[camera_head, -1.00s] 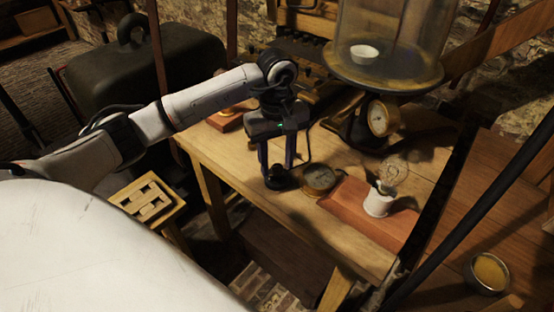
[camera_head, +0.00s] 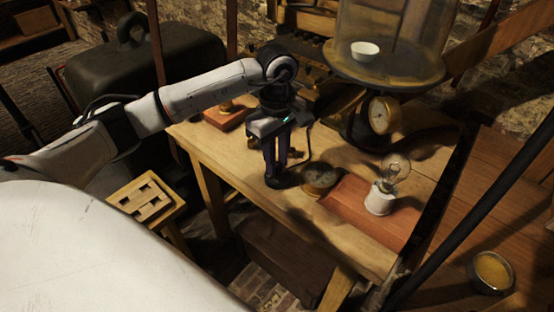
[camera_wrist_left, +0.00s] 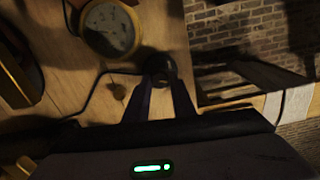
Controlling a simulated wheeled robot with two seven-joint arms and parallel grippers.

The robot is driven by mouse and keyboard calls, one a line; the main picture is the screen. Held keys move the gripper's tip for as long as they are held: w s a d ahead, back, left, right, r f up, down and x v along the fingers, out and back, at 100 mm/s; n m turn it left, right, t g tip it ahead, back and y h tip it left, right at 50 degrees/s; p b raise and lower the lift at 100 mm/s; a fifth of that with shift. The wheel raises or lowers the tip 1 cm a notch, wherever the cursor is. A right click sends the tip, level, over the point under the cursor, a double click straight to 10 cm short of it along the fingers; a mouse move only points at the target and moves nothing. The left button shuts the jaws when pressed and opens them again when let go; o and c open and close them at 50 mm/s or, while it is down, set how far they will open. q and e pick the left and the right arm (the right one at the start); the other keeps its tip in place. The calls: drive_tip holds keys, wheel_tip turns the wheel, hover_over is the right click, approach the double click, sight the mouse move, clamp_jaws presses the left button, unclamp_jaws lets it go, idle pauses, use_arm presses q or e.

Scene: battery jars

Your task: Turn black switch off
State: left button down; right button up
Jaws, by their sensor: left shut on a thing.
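The black switch (camera_head: 288,179) is a small dark round piece on the wooden table near its front edge, with a dark cable running back from it. My left gripper (camera_head: 276,176) points down at it with its fingers around its upper part, shut on it. In the left wrist view the switch (camera_wrist_left: 160,65) shows as a dark round shape between the tips of the left gripper (camera_wrist_left: 160,82). The fingers partly hide it, so its lever position cannot be told. My right gripper is not in view.
A brass round gauge (camera_head: 319,178) lies close right of the switch. A clear bulb in a white socket (camera_head: 379,202) stands on a reddish board (camera_head: 350,208). A glass bell jar (camera_head: 395,40) on a stand is behind. The table's front edge is close.

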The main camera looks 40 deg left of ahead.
use_arm(q)
drive_tip(key=n, duration=0.3)
drive_tip(key=shift+n, duration=0.4)
drive_tip(key=n+b, duration=0.1)
drive_tip(key=n, duration=0.2)
drive_tip(key=shift+n, duration=0.3)
drive_tip(key=n, duration=0.3)
drive_tip(key=shift+n, duration=0.3)
drive_tip(key=shift+s+n, duration=0.1)
drive_tip(key=shift+n, duration=1.3)
drive_tip(key=c, duration=1.5)
unclamp_jaws()
drive_tip(key=shift+r, duration=0.1)
